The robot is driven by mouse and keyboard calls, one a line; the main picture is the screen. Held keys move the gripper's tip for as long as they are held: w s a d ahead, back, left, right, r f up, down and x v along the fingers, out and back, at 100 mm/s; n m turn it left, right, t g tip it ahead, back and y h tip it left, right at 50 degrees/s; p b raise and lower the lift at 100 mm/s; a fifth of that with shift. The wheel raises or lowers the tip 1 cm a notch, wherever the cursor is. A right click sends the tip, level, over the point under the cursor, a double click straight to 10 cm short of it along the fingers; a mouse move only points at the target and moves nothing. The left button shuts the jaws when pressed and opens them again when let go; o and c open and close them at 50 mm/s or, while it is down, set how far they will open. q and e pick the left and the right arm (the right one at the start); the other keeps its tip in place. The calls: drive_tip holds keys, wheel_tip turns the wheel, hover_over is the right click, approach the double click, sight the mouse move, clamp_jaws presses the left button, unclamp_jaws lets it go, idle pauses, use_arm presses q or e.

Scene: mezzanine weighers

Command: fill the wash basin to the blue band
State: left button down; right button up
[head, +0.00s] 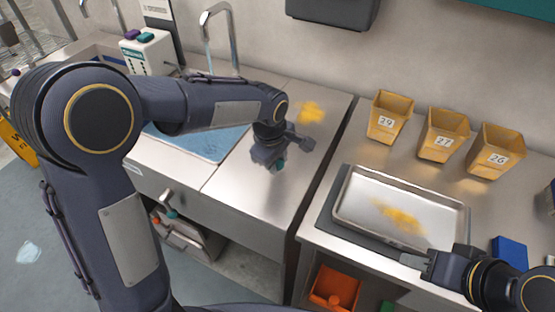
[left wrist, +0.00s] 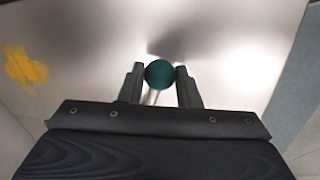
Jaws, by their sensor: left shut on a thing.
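The wash basin (head: 215,150) is sunk in the steel counter and shows a pale blue water surface, partly hidden behind my left arm. A curved tap (head: 219,12) stands behind it with a thin bluish stream under its spout. I cannot make out the blue band. My left gripper (head: 277,160) is at the right of the basin, by the counter's front. It is shut on a round teal knob (left wrist: 159,73) with a thin pale stem, seen between the fingers in the left wrist view. My right gripper (head: 418,262) is at the tray's front edge; its jaw gap is unclear.
A steel tray (head: 343,213) with yellow powder lies on the right counter. Yellow bins (head: 389,117) numbered 29, 27 and 26 stand behind it. Another teal-knobbed lever (head: 172,214) sticks out of the sink front. Yellow powder (head: 311,112) lies on the sink counter.

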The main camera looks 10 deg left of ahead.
use_arm(q)
drive_tip(key=s+a+m, duration=0.1)
drive_tip(key=a+m, duration=0.1)
drive_tip(key=m, duration=0.1)
drive_tip(key=shift+s+h, duration=0.3)
drive_tip(key=shift+s, duration=0.05)
drive_tip(key=a+m, duration=0.1)
drive_tip(key=m, duration=0.1)
drive_tip(key=s+a+m+g, duration=0.1)
drive_tip(key=m, duration=0.1)
drive_tip(key=shift+a, duration=0.25)
drive_tip(key=a+m, duration=0.2)
drive_tip(key=m, duration=0.1)
drive_tip(key=shift+s+a+g+h+p, duration=0.2)
drive_tip(key=shift+a+g+h+p, duration=0.1)
drive_tip(key=shift+w+a+m+g+p, duration=0.2)
drive_tip(key=shift+a+m, duration=0.4)
drive_tip(key=shift+m, duration=0.4)
drive_tip(key=shift+w+a+m+g+p, duration=0.15)
drive_tip(key=shift+a+m, duration=0.45)
drive_tip(key=shift+m, duration=0.4)
drive_tip(key=shift+s, duration=0.1)
drive_tip(key=c, duration=1.1)
unclamp_jaws()
drive_tip(key=shift+o, duration=0.2)
